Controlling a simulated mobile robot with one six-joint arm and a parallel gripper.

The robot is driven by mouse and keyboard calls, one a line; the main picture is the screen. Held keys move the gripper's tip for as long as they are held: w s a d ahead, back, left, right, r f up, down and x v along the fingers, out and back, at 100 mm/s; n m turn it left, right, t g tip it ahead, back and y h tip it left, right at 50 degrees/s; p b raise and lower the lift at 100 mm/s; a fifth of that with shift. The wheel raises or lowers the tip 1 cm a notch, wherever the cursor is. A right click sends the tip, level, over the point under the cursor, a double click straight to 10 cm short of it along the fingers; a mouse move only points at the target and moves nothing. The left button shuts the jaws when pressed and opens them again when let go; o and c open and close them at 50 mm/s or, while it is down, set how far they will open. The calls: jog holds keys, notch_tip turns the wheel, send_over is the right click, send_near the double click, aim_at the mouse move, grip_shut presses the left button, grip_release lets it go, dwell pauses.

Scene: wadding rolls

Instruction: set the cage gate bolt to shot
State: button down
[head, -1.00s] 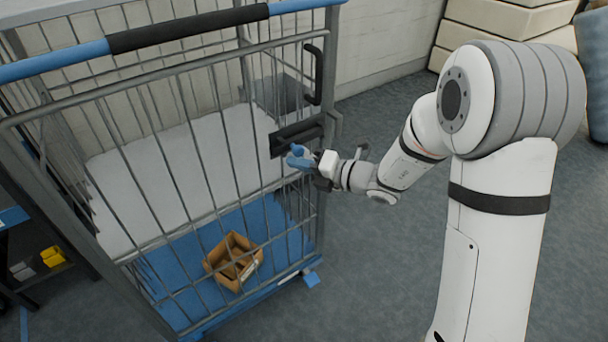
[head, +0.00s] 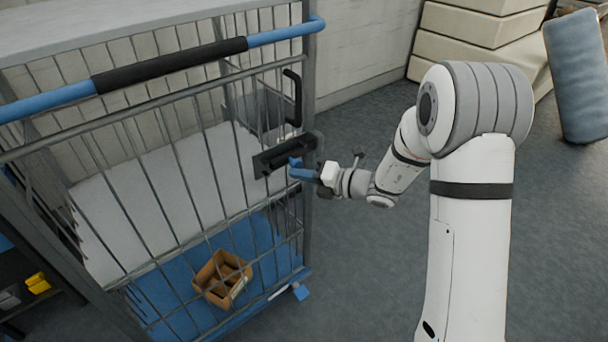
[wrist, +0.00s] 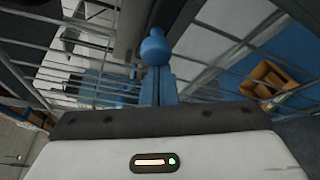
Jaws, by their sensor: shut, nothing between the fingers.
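The cage gate (head: 200,185) is a grey wire-bar panel at the near side of the roll cage. Its bolt housing (head: 268,163), a dark bar, sits near the gate's right edge. A blue knob (head: 295,162) shows at the housing, and in the wrist view the round blue knob (wrist: 154,47) stands just beyond my fingertips. My gripper (head: 301,174) has blue fingers, shut and empty, close in front of the knob. In the wrist view the fingers (wrist: 158,85) are together; whether they touch the knob I cannot tell. The bolt's tip is hidden.
A cardboard box (head: 222,278) lies on the cage's blue floor (head: 175,270). A black handle (head: 293,98) stands on the cage frame above the bolt. Cream blocks (head: 470,45) and a blue roll (head: 577,75) are at the back right. Grey floor lies clear beside my arm.

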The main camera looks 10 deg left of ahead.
jog(key=s+a+f+b, duration=0.1)
jog(key=s+a+f, duration=0.1)
jog(key=s, duration=0.1)
jog(key=p+v, duration=0.1)
jog(key=v, duration=0.9)
jog(key=shift+r, duration=0.1)
